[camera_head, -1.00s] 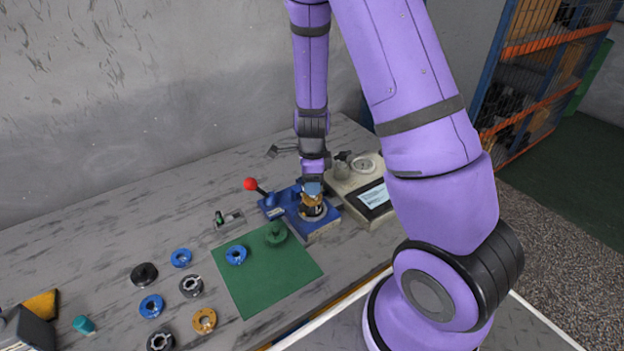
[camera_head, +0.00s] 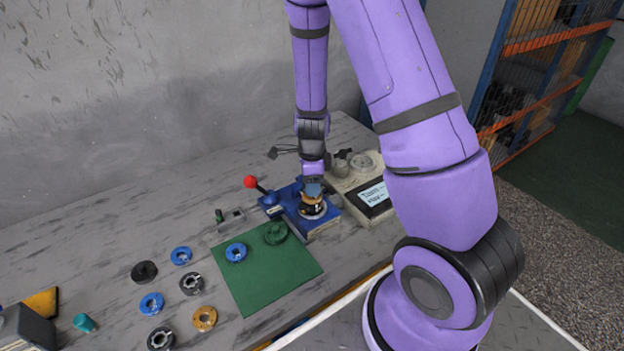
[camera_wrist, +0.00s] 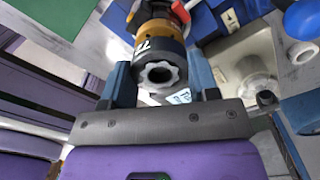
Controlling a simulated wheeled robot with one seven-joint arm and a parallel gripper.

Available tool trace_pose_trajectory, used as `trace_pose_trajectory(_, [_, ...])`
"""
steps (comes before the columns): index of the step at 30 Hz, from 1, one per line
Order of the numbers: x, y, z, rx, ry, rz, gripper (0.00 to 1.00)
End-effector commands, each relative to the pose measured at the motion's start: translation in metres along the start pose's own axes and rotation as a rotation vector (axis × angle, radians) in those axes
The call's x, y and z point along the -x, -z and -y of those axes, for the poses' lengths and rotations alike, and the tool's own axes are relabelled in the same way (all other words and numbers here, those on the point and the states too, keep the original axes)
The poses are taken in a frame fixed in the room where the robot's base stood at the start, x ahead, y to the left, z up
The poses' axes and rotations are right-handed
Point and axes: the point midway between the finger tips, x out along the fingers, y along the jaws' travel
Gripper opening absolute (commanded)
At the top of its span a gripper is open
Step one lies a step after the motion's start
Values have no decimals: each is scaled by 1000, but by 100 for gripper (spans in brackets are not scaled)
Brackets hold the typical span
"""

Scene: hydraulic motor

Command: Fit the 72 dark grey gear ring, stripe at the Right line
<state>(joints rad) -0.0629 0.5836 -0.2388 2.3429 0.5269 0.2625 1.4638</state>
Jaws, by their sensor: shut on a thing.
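The dark grey gear ring (camera_wrist: 160,72) is between the two blue fingers of my gripper (camera_wrist: 162,84) in the wrist view. White marking shows on its side; I cannot make out the stripe or its line-up with the Right line. Just beyond it, in line, is an orange-brown part (camera_wrist: 158,27), and I cannot tell whether the ring is fully seated on it. In the head view my gripper (camera_head: 313,189) is over the stack (camera_head: 312,207) on the blue fixture (camera_head: 322,227), hiding much of the ring.
A red-knobbed lever (camera_head: 251,182) stands left of the fixture, and a pale device with a screen (camera_head: 373,196) stands right. A green mat (camera_head: 262,287) holds a blue ring (camera_head: 236,252) and a green part (camera_head: 275,233). Several loose rings lie left of the mat.

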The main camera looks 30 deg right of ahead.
Motion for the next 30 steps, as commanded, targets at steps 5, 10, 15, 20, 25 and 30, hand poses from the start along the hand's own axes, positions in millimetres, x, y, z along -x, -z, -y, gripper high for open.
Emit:
trace_pose_trajectory(5, [-5,0,0,0,0,0,21])
trace_pose_trajectory(10, [-5,0,0,0,1,0,21])
trace_pose_trajectory(15, [-5,0,0,0,1,0,21])
trace_pose_trajectory(20, [-6,0,0,0,0,0,21])
trace_pose_trajectory(25, [-8,0,0,0,0,0,21])
trace_pose_trajectory(30, [-11,0,0,0,0,0,21])
